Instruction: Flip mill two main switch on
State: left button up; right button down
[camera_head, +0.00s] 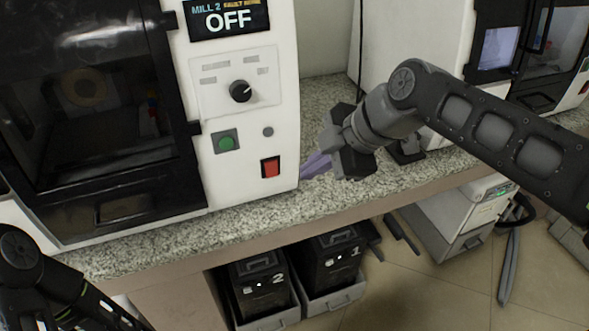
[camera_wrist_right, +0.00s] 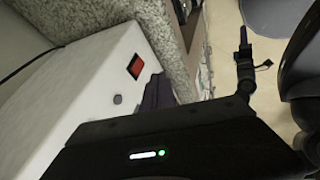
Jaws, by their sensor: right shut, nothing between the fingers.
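Mill 2 (camera_head: 245,120) is a white machine whose display (camera_head: 228,18) reads "MILL 2" and "OFF". Its front panel has a black knob (camera_head: 240,91), a green button (camera_head: 225,142), a small grey button (camera_head: 268,131) and a red rocker switch (camera_head: 270,167) low by the right edge. No readable label shows which is the main switch. My right gripper (camera_head: 306,169) is shut and empty, its purple fingers just right of the red switch, apart from it in the picture. The wrist view shows the red switch (camera_wrist_right: 135,67) left of the fingers (camera_wrist_right: 158,92). My left gripper is not visible.
The mill stands on a speckled counter (camera_head: 330,200). Another white machine (camera_head: 395,35) stands at the back right. Two black numbered boxes (camera_head: 262,285) (camera_head: 332,255) sit in grey bins below the counter. A grey cabinet (camera_head: 455,220) stands below at the right.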

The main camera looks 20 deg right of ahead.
aim_at(272, 169)
jog(key=w+a+f, duration=0.4)
jog(key=w+f, duration=0.4)
jog(key=shift+p, duration=0.45)
jog(key=shift+w, duration=0.1)
jog(key=shift+w+b, duration=0.15)
jog(key=shift+b, duration=0.8)
